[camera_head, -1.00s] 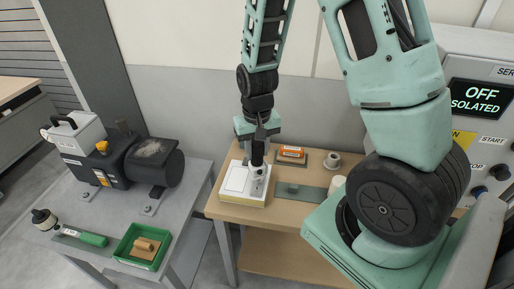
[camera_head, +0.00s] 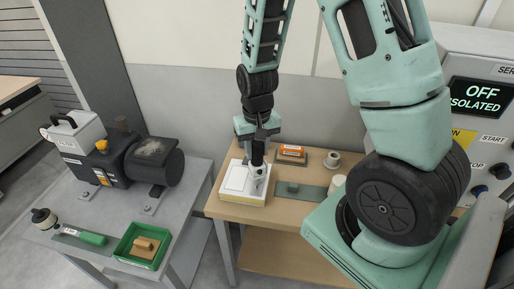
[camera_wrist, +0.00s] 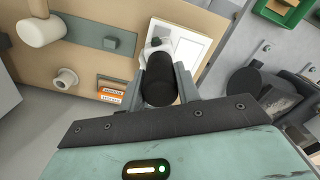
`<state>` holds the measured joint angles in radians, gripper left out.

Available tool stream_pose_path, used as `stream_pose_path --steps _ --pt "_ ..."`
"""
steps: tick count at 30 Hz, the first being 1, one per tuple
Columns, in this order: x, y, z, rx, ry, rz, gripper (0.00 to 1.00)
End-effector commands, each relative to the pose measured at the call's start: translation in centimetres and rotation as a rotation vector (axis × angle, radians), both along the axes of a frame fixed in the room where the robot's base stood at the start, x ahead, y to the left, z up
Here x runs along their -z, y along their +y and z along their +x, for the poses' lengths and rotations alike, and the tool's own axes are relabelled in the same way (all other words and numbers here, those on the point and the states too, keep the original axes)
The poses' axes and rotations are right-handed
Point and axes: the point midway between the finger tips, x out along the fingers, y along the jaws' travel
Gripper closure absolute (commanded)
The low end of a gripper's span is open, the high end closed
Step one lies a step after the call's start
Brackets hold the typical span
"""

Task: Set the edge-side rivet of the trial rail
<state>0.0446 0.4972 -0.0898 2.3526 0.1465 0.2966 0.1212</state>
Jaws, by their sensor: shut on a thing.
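My gripper (camera_head: 258,137) points down over the left end of the wooden bench. It is shut on a black cylindrical tool handle (camera_wrist: 160,78), with a finger on either side.
A separate grey table (camera_head: 110,215) at left carries a motor unit (camera_head: 152,160) and a green tray (camera_head: 143,245).

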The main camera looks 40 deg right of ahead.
Motion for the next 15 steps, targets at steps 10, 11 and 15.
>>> stream_pose_path --steps 10,11,15 --pt "0.9 0.0 0.0 0.0 -0.001 0.0 1.0" --pt "0.9 0.0 0.0 0.0 -0.001 0.0 1.0" --pt "1.3 0.0 0.0 0.0 -0.001 0.0 1.0"
